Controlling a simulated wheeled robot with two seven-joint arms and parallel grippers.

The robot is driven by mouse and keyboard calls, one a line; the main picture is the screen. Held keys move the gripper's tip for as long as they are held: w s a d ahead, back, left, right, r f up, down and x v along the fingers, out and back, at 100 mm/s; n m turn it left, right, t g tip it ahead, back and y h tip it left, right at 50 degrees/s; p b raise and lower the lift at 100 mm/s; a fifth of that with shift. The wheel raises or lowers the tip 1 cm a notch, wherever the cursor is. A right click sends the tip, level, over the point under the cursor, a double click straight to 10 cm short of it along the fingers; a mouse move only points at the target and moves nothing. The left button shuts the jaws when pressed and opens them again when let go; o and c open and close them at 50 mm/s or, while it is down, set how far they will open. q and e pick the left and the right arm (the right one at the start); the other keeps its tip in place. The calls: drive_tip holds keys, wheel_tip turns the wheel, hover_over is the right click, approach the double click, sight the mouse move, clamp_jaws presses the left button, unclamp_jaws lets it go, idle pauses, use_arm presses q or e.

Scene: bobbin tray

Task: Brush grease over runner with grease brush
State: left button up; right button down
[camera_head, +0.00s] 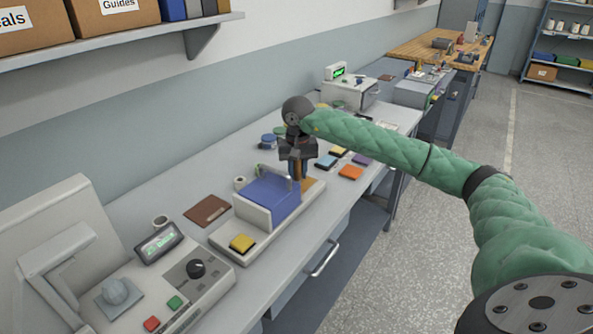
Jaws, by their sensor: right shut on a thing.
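My right gripper (297,172) points down over the far right end of a beige base with a blue-topped block (268,198). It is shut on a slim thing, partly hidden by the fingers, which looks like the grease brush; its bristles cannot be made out. An orange-brown patch (306,184) shows just beside the fingertips. The base (225,239) also carries a yellow pad (242,243) at its near end. I cannot tell which part is the runner, nor whether the brush touches it. My left gripper is out of view.
Coloured pads, one orange (350,172), lie beyond the gripper. A shelf (150,37) overhangs the back left.

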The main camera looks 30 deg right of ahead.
drive_tip(key=shift+s+d+f, duration=0.1)
drive_tip(key=shift+s+f, duration=0.1)
drive_tip(key=shift+f, duration=0.4)
drive_tip(key=shift+s, duration=0.1)
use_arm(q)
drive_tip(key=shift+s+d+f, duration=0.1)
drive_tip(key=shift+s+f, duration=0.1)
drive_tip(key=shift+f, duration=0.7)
use_arm(e)
drive_tip(key=shift+s, duration=0.1)
